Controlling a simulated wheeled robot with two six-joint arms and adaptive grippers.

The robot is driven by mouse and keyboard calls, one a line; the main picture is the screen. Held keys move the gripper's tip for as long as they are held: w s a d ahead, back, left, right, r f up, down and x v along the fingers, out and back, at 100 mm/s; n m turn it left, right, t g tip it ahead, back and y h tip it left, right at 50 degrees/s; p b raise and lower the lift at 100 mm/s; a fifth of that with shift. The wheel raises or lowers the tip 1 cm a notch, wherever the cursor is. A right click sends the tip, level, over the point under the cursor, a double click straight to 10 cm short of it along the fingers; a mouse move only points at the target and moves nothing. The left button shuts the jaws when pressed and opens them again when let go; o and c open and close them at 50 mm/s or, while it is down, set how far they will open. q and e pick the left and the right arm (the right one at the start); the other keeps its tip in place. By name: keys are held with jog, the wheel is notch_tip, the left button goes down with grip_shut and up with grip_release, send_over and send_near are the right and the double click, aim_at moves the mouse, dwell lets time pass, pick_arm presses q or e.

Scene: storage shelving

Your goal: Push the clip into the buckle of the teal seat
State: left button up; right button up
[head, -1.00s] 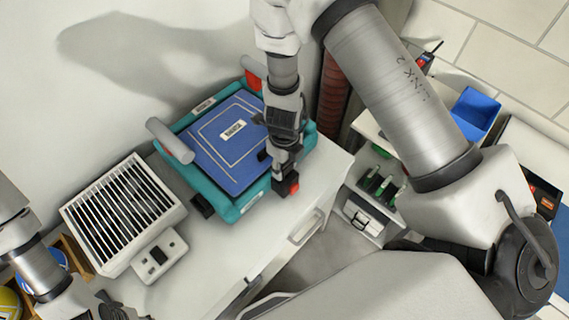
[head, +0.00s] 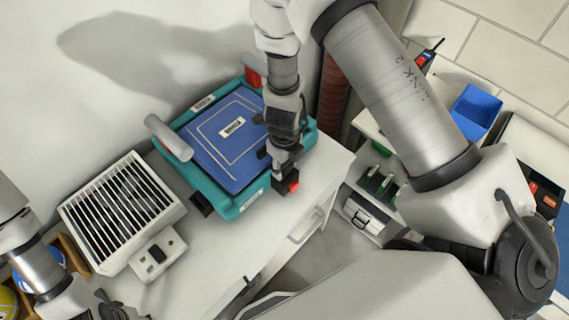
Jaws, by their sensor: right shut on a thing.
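The teal seat (head: 225,205) with a blue pad (head: 222,160) lies on the white counter. A black buckle with a red part (head: 292,186) is at its right front corner. My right gripper (head: 279,163) comes down from above at that corner and is shut on a small dark piece, probably the clip. The fingers mostly hide the piece, so I cannot tell how far it is in the buckle. My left gripper (head: 112,309) is at the bottom left edge, partly cut off, away from the seat; its jaws are unclear.
A white slatted box (head: 125,210) stands left of the seat, with a small grey panel (head: 157,255) before it. A blue bin (head: 476,112) and a cart (head: 372,200) with green items are at the right. The counter's front strip is clear.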

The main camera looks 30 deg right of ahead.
pick_arm(q)
jog(key=shift+f, duration=0.3)
pick_arm(e)
jog(key=shift+f, duration=0.3)
pick_arm(q)
jog(key=shift+b, duration=0.3)
pick_arm(e)
jog(key=o, duration=1.7)
notch_tip(320, 180, up, 8)
jog(key=p, duration=0.8)
jog(key=shift+p, duration=0.3)
pick_arm(q)
notch_tip(320, 180, up, 8)
jog(key=shift+r, duration=0.25)
jog(key=shift+s+f, duration=0.1)
pick_arm(e)
jog(key=shift+s, duration=0.1)
